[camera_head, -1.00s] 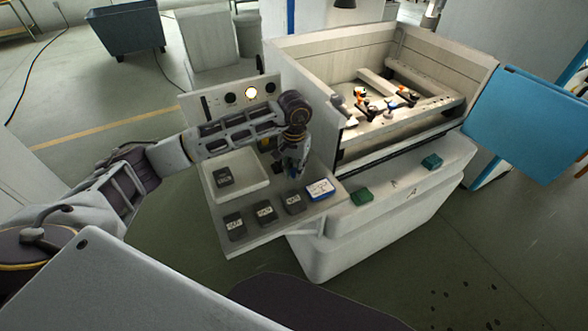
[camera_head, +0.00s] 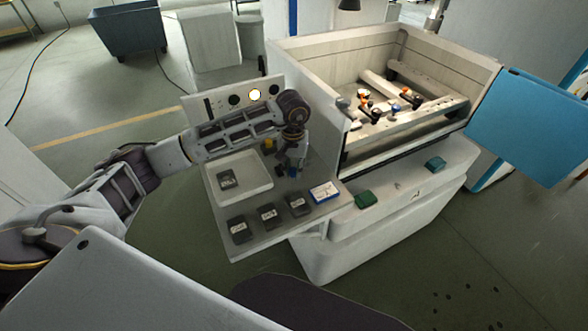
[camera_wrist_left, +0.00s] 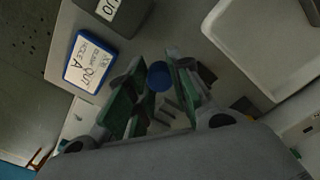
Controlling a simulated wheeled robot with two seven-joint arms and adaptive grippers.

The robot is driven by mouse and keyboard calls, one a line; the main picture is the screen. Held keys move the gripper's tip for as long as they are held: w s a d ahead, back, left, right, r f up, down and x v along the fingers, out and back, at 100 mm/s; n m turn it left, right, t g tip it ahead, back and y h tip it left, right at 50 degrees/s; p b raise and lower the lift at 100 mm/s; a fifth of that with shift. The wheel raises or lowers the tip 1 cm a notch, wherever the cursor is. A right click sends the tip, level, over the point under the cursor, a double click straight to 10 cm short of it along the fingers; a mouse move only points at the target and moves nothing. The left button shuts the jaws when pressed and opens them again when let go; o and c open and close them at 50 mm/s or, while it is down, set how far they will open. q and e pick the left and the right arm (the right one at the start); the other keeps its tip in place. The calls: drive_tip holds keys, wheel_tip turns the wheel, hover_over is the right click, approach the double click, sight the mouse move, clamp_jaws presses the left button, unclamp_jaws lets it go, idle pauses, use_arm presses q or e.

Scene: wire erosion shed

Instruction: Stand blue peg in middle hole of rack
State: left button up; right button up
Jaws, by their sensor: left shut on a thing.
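My left gripper (camera_head: 292,170) points down over the right part of the pale side table, to the right of the white tray. In the left wrist view its green-padded fingers (camera_wrist_left: 160,92) are shut on the blue peg (camera_wrist_left: 158,75), whose round blue end shows between them. How far the peg is from the table top, I cannot tell. I cannot make out the rack or its middle hole in either view. My right gripper is not in view.
The white tray (camera_head: 262,184) holds a dark labelled block (camera_head: 227,179). Several dark blocks line the table's front edge beside a blue-edged card (camera_head: 325,192). Green blocks (camera_head: 366,199) lie on the machine's ledge. The machine's wall (camera_head: 312,118) rises just right of my gripper.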

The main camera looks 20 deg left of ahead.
use_arm(q)
drive_tip(key=n, duration=0.2)
drive_tip(key=a+n, duration=0.1)
drive_tip(key=n, duration=0.1)
drive_tip(key=r+n, duration=0.1)
drive_tip(key=shift+a+n+p, duration=0.2)
drive_tip(key=shift+n+p, duration=0.1)
drive_tip(key=shift+n, duration=0.1)
drive_tip(key=n, duration=0.1)
drive_tip(key=a+n, duration=0.1)
drive_tip(key=n, duration=0.3)
drive_tip(key=shift+w+a+r, duration=0.15)
drive_tip(key=shift+r, duration=0.15)
drive_tip(key=a+r+n+p, duration=0.2)
drive_tip(key=a+n, duration=0.2)
drive_tip(key=n, duration=1.2)
drive_tip(key=a+r+n+p, duration=0.1)
drive_tip(key=a+n, duration=0.3)
drive_tip(key=n, duration=1.2)
drive_tip(key=shift+a+r+p, duration=0.3)
drive_tip(key=shift+r+p, duration=0.05)
drive_tip(key=shift+r, duration=0.4)
drive_tip(key=shift+a+n, duration=0.15)
drive_tip(key=shift+n, duration=0.35)
drive_tip(key=shift+r, duration=0.1)
